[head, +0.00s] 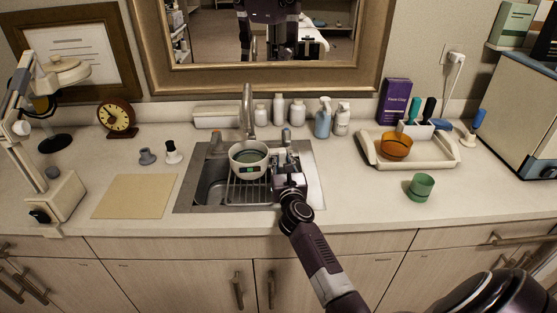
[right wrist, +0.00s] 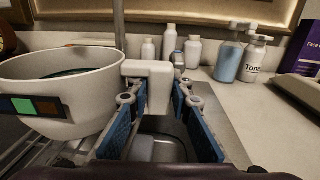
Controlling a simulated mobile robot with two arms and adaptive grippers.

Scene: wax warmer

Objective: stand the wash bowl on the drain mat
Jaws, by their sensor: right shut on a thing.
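The wash bowl (head: 248,160) is white, with a dark band and coloured squares on its side and a block-like handle. It is upright over the sink (head: 212,188), near the tap. In the right wrist view the bowl (right wrist: 95,92) is at the left. My right gripper (head: 286,168) is shut on its handle (right wrist: 150,82), with a blue-padded finger on either side. I cannot tell whether the bowl's base touches the wire rack (head: 250,193) below it. The drain mat (head: 135,197) is a flat beige sheet on the counter left of the sink, bare. My left gripper is not in view.
Grey and black-and-white stoppers (head: 172,152) stand behind the mat, with a clock (head: 117,118) farther back. A lamp (head: 52,195) stands left. Right of the sink are a green cup (head: 420,187) and a tray (head: 440,160) with an orange bowl (head: 396,146). Bottles line the back.

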